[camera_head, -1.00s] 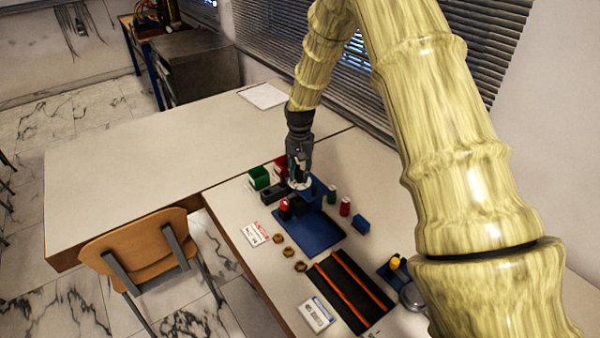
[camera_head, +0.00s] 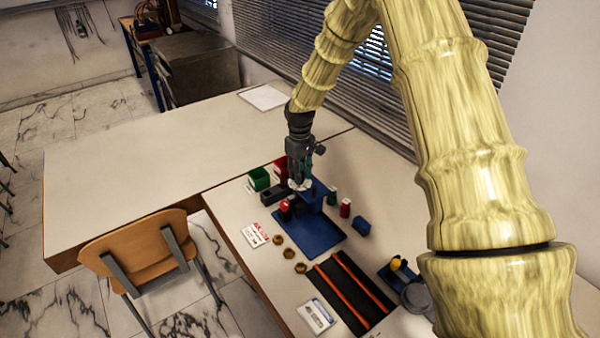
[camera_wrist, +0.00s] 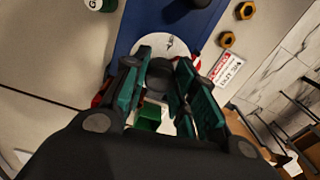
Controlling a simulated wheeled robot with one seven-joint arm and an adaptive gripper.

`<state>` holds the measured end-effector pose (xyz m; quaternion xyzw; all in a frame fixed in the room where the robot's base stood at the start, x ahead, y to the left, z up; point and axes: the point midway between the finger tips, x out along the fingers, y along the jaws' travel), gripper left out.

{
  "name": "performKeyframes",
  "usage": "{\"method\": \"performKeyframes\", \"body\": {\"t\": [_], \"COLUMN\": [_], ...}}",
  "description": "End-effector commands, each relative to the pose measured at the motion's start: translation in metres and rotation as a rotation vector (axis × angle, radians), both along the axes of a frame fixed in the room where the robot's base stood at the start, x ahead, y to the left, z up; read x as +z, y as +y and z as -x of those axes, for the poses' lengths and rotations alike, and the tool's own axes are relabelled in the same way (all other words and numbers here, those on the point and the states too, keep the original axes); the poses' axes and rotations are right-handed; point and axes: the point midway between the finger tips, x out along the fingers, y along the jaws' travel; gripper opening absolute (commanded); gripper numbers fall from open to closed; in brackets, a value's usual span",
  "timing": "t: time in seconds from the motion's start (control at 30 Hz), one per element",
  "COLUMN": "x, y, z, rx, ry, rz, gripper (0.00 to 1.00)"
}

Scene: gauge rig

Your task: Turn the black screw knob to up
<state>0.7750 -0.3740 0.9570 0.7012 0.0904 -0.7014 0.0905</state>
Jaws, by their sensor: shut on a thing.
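The black screw knob (camera_wrist: 160,72) shows in the wrist view between my teal finger pads, at the edge of a white round dial (camera_wrist: 182,45) with a small dark mark. The dial also shows in the head view (camera_head: 298,186), on top of the blue gauge stand (camera_head: 318,236). My gripper (camera_head: 301,177) points down over the dial and is shut on the knob; it also shows in the wrist view (camera_wrist: 163,80). In the head view my fingers hide the knob. I cannot tell which way the knob points.
Green (camera_head: 259,178) and red (camera_head: 281,168) bins stand just behind the stand. Red (camera_head: 345,208) and green (camera_head: 332,196) cylinders and a blue block (camera_head: 361,226) stand to its right. Brass nuts (camera_head: 289,253) and a label card (camera_head: 255,235) lie in front. The left table is mostly clear.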

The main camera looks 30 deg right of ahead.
Motion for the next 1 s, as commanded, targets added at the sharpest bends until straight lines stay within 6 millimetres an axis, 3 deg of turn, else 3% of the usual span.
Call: {"method": "performKeyframes", "body": {"t": [0.5, 1.0], "x": [0.0012, 0.0012], "y": [-0.0015, -0.0013], "z": [-0.0005, -0.001], "rx": [0.455, 0.669], "ry": [-0.001, -0.001], "rz": [0.001, 0.002], "gripper": [0.03, 0.03]}}
